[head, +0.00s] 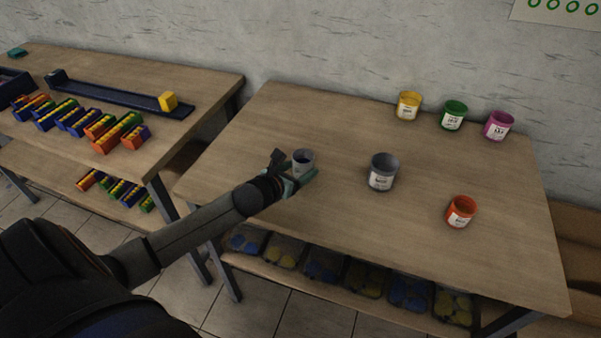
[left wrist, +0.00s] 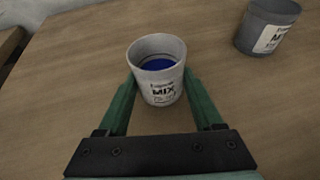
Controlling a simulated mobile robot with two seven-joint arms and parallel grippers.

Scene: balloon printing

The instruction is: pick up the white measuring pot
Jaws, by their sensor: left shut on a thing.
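The white measuring pot (left wrist: 158,88) is between the two green fingers of my left gripper (left wrist: 160,84) in the left wrist view. It is upright, carries a "MIX" label and has blue stuff inside. In the head view the pot (head: 303,160) shows at the left part of the right-hand table, with my left gripper (head: 296,178) around it from the near side. The gripper is shut on the pot. I cannot tell whether the pot's base touches the table. My right gripper is not in view.
A grey labelled pot (head: 382,172) stands to the right, also seen in the left wrist view (left wrist: 268,26). An orange pot (head: 460,212) is further right. Yellow (head: 408,106), green (head: 453,115) and pink (head: 498,126) pots stand at the back. Bins (head: 325,266) fill the lower shelf.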

